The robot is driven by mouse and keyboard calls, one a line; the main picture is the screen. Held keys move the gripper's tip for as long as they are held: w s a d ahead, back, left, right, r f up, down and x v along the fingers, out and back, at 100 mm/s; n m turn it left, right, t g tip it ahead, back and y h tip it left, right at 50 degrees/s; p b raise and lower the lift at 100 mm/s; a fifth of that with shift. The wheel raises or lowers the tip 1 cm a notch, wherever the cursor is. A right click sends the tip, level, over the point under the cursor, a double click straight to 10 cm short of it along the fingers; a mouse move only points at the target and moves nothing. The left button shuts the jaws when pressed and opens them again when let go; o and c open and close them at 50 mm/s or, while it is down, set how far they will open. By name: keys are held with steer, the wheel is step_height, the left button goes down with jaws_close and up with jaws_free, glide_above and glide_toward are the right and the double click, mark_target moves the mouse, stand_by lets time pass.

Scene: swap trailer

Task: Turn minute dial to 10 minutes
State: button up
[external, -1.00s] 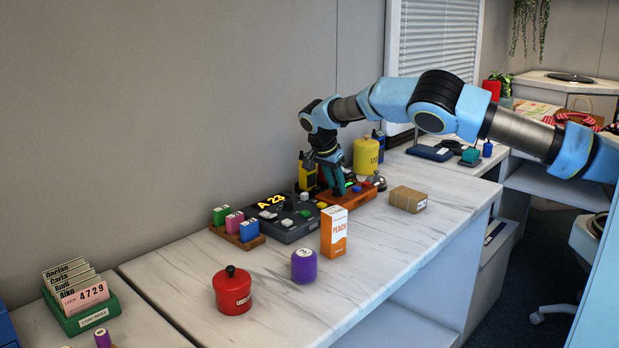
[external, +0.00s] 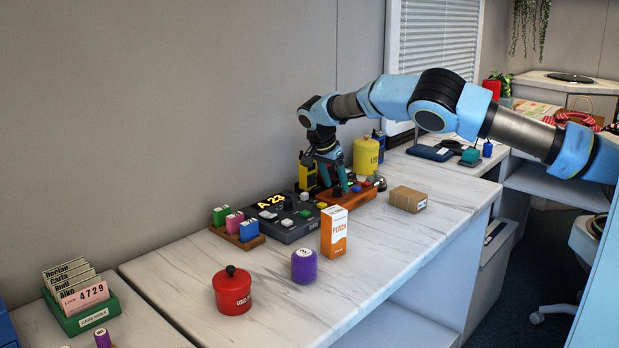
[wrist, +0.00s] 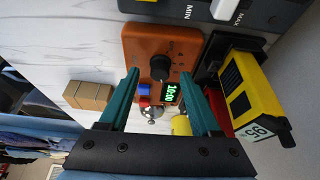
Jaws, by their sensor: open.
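The timer is an orange-brown box (wrist: 135,48) on the counter; in the external view its wooden-coloured body (external: 350,199) shows below my gripper. Its black minute dial (wrist: 160,67) shows in the wrist view, with a green display (wrist: 170,92) beside it reading 10:00. A blue button (wrist: 144,89) and a red button sit on the same panel. My gripper (wrist: 166,75) is open, its teal fingers apart on either side of the dial area with nothing between them. In the external view my gripper (external: 338,184) is just over the timer. I cannot tell whether a fingertip touches the dial.
A black console (external: 287,222) with a lit display stands left of the timer. A yellow radio (wrist: 249,90) and a yellow canister (external: 366,156) are close behind and beside it. The counter's front right is clear.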

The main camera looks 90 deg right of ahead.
steer(key=b+v, duration=0.1)
steer(key=v, duration=0.8)
steer(key=shift+r, duration=0.3)
steer(key=shift+w+a, duration=0.1)
steer(key=s+d+f+n+t+p, duration=0.1)
steer(key=s+d+n+t+p, duration=0.1)
steer(key=s+d+n+p, duration=0.4)
steer(key=a+n+t, duration=0.4)
steer(key=a+n, duration=0.2)
steer(key=n, duration=0.5)
steer(key=p+x, duration=0.4)
steer(key=x, duration=0.5)
steer(key=shift+d+f, duration=0.2)
steer(key=shift+d, duration=0.05)
jaws_close()
